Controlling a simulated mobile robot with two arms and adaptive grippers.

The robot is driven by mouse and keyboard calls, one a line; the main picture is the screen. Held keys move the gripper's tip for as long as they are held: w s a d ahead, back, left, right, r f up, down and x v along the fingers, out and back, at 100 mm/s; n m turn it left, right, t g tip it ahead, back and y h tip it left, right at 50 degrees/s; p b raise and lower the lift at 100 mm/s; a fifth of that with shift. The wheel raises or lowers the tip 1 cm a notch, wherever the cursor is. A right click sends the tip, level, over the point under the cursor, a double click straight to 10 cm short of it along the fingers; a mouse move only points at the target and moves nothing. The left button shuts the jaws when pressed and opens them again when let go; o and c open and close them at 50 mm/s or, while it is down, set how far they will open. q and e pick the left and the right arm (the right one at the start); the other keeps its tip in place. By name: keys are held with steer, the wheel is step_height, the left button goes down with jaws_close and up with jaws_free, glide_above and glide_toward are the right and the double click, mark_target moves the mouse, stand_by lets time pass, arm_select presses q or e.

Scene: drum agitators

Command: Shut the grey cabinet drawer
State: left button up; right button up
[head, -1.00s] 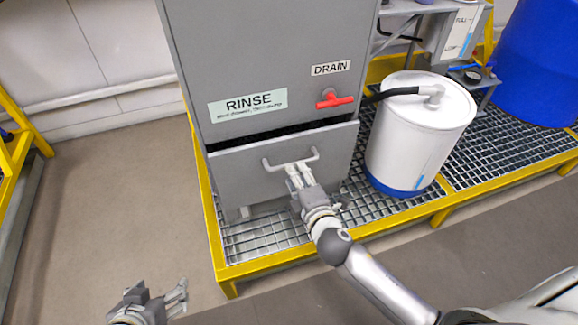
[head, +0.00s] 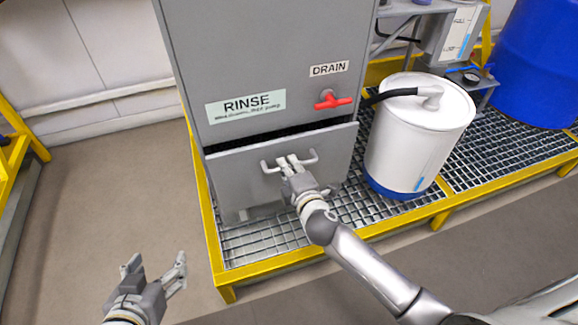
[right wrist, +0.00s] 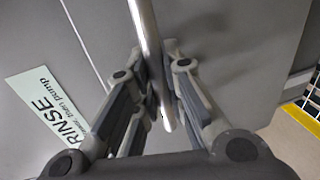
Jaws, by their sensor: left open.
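The grey cabinet drawer (head: 240,182) is at the foot of the grey cabinet (head: 265,50); a dark gap shows above its front, so it stands partly out. Its pale bar handle (head: 311,158) is on the front, and it also shows in the right wrist view (right wrist: 146,30). My right gripper (head: 288,160) is at the handle, with its fingers close on both sides of the bar and appearing shut on it. My left gripper (head: 155,268) is open and empty over the floor, away from the drawer.
A red drain valve (head: 333,101) sticks out above the drawer. A white drum (head: 412,140) with a black hose stands just right of it on the grating (head: 270,238), which has a yellow edge (head: 300,256). A blue drum (head: 540,60) is further right. The floor at left is clear.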

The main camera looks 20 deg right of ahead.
mark_target(284, 156)
jaws_close()
steer(key=x, duration=0.4)
steer(key=shift+d+r, duration=0.1)
steer(key=shift+r, duration=0.25)
arm_select(q)
steer(key=shift+s+a+f+g, duration=0.15)
steer(key=shift+s+f+g, duration=0.15)
steer(key=shift+s, duration=0.1)
arm_select(e)
steer(key=shift+r, duration=0.15)
steer(key=o, duration=0.7)
jaws_free()
steer(key=shift+w, duration=0.2)
arm_select(q)
steer(key=shift+w, duration=0.15)
arm_select(e)
steer(key=shift+s, duration=0.1)
steer(key=v, duration=1.2)
